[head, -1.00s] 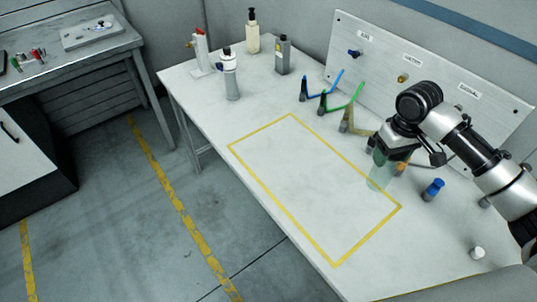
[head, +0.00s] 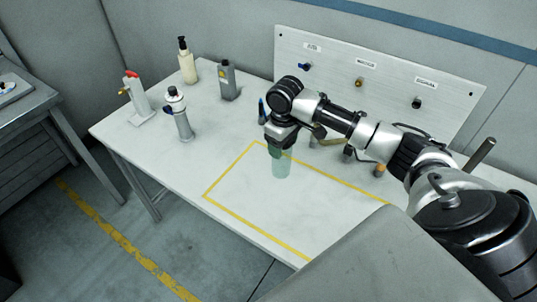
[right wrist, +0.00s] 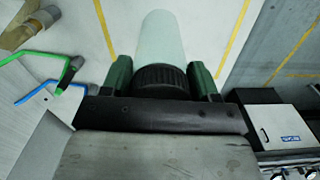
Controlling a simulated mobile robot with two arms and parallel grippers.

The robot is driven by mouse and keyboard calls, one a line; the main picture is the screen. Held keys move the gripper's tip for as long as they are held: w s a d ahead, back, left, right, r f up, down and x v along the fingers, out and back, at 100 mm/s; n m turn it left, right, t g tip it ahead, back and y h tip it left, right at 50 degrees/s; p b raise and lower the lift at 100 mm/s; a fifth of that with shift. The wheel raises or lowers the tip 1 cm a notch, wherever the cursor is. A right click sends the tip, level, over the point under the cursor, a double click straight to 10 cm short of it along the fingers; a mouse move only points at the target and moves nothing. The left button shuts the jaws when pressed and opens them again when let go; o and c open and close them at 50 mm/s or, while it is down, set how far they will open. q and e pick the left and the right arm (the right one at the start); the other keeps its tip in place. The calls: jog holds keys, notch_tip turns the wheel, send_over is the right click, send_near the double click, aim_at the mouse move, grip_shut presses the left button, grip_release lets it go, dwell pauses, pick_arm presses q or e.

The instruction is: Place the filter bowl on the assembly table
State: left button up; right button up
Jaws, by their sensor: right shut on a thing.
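The filter bowl (head: 282,166) is a pale green, see-through cylinder. My right gripper (head: 276,148) is shut on its upper end, with the bowl pointing down over the far part of the yellow-outlined area on the white assembly table (head: 238,192). I cannot tell whether its lower end touches the table. In the right wrist view the bowl (right wrist: 161,38) has a dark ribbed collar between the two green fingers of the right gripper (right wrist: 160,76). My left gripper is not in view.
A white-and-grey filter unit (head: 183,117), a pump bottle (head: 187,61), a grey container (head: 228,82) and a red-topped stand (head: 137,98) stand at the left. A labelled panel (head: 385,80) rises at the back. The outlined area is mostly clear.

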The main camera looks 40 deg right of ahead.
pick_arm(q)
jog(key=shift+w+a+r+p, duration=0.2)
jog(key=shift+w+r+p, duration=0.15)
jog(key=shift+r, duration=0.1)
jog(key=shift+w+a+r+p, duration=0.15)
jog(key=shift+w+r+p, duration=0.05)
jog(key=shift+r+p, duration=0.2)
pick_arm(e)
jog(key=w+a+f, duration=0.2)
jog(key=a+f, duration=0.1)
jog(key=f, duration=0.3)
jog(key=shift+w+a+f, duration=0.35)
jog(key=shift+f, duration=0.1)
jog(key=o, duration=1.2)
pick_arm(q)
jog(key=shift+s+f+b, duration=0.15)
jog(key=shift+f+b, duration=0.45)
jog(key=shift+b, duration=0.1)
pick_arm(e)
notch_tip(320, 180, up, 12)
jog(key=shift+r, duration=0.15)
